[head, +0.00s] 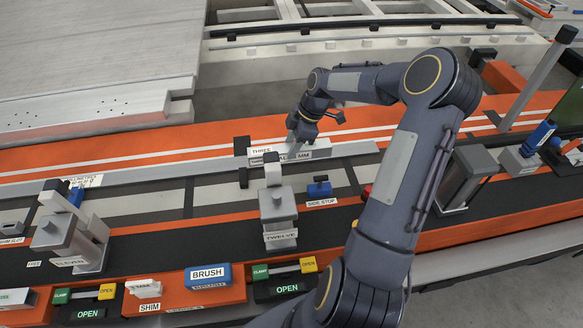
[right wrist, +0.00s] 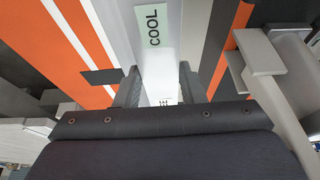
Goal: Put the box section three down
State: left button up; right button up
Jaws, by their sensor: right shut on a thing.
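The box section three (head: 318,149) is a pale grey bar with a white label reading "THREE". It lies lengthwise along the grey rail at the middle of the head view. My right gripper (head: 294,143) is shut on it from above. In the right wrist view, a pale bar (right wrist: 160,70) with a label reading "COOL" runs between the two dark fingers. Whether the bar's underside touches the rail or hangs just above it, I cannot tell. My left gripper is not in view.
A grey clamp labelled "TWELVE" (head: 278,212) stands in front of the bar, and clamp "ELEVEN" (head: 66,238) is at left. A blue side stop (head: 319,188) sits close by. A blue brush block (head: 208,275) and "OPEN" clamp buttons line the front edge.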

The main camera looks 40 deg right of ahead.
notch_tip(320, 180, down, 7)
jog(key=shift+f+p, duration=0.2)
jog(key=shift+p, duration=0.35)
jog(key=o, duration=1.2)
jog(key=shift+c, duration=0.2)
jog(key=shift+r, duration=0.1)
jog(key=b+v, duration=0.1)
jog(key=v, duration=1.1)
jog(key=shift+s, duration=0.15)
